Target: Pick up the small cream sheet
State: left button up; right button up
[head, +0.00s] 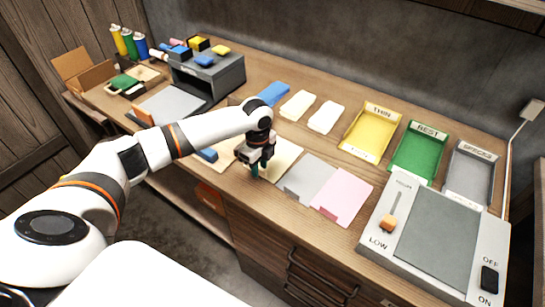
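A small cream sheet (298,105) lies flat at the back of the wooden worktop, between a blue sheet (273,93) and a white sheet (326,117). A larger tan-cream sheet (286,154) lies nearer the front edge, partly hidden by my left gripper. My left gripper (255,171) points down over this larger sheet, in front of the small cream one and apart from it. Its fingertips are small and dark, so I cannot tell whether they are open or hold anything. My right gripper is not in view.
A grey sheet (308,178) and a pink sheet (343,196) lie along the front. Yellow (350,152), green (397,170) and grey (454,190) labelled trays stand right. A control panel (389,240) with a slider is at front right. A grey machine (228,76) stands left.

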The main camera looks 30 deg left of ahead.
pick_arm(q)
jog(key=shift+w+f, duration=0.1)
jog(key=shift+f, duration=0.5)
grip_shut()
